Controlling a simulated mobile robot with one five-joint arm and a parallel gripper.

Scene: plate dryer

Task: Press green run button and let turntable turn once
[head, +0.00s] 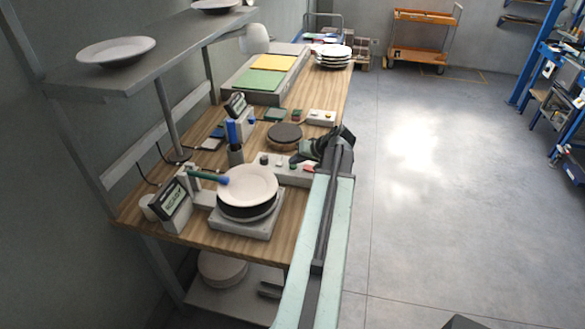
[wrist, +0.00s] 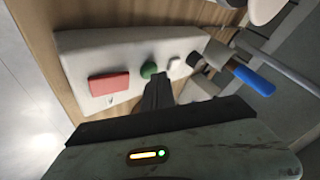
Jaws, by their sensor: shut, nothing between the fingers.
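The white control box (head: 284,165) stands on the wooden bench. In the wrist view its panel (wrist: 105,48) carries a red rectangular button (wrist: 109,83), a round green button (wrist: 148,70) and a pale knob (wrist: 178,67). My gripper (wrist: 158,80) is shut and empty, its tips right at the green button; I cannot tell if they touch it. In the head view my gripper (head: 302,158) is over the right part of the box. The turntable (head: 246,213), on a grey base, bears a white plate (head: 247,185).
A small display (head: 175,199) stands left of the turntable. A dark round disc (head: 285,134) lies behind the box. A blue-topped holder (head: 235,135) stands upright nearby. A shelf (head: 150,75) with plates overhangs the left. Open floor (head: 440,200) lies right.

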